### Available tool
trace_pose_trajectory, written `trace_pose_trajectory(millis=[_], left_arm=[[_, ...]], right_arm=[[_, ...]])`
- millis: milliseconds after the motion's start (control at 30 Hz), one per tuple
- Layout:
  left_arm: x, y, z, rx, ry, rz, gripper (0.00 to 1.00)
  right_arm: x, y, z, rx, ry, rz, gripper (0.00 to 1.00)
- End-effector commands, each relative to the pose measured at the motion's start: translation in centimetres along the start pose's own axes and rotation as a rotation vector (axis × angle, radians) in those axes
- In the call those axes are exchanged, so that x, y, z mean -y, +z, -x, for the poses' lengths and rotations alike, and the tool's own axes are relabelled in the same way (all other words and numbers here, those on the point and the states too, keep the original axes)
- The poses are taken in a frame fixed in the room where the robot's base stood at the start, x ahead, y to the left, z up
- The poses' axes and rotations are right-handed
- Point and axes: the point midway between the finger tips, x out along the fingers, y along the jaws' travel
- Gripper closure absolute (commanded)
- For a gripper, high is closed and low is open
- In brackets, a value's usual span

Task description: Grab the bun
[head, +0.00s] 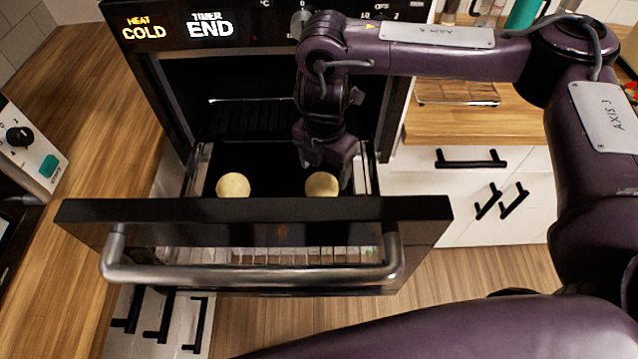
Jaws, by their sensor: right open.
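Two round pale buns lie on a dark tray (275,163) inside the open oven drawer. The left bun (233,186) is clear of any gripper. The right bun (322,185) sits just below my right gripper (327,170). My right gripper points down into the drawer and is open, with its fingers close to the right bun. I cannot tell whether they touch it. The arm hides part of the tray behind it. My left gripper is not in view.
The drawer front (400,207) with its metal handle (250,276) stands between me and the tray. The oven body (250,75) rises behind, its display reading COLD and END. A wooden counter (85,110) is at left, and a wire rack (455,92) is on the right counter.

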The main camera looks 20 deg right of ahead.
Motion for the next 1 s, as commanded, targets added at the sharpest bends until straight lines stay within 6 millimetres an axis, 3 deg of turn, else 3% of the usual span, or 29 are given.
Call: trace_pose_trajectory(millis=[300, 600, 867, 1000], left_arm=[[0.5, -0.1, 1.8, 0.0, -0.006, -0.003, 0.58], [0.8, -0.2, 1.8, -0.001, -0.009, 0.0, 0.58], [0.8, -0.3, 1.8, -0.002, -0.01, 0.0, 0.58], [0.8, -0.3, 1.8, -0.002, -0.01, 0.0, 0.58]], right_arm=[[0.3, 0.2, -4.2, 0.0, -0.001, 0.001, 0.27], [0.2, 0.2, -4.8, 0.001, 0.003, 0.001, 0.27], [0.2, 0.2, -4.8, 0.001, 0.003, 0.001, 0.6], [0.2, 0.2, -4.8, 0.001, 0.003, 0.001, 0.61]])
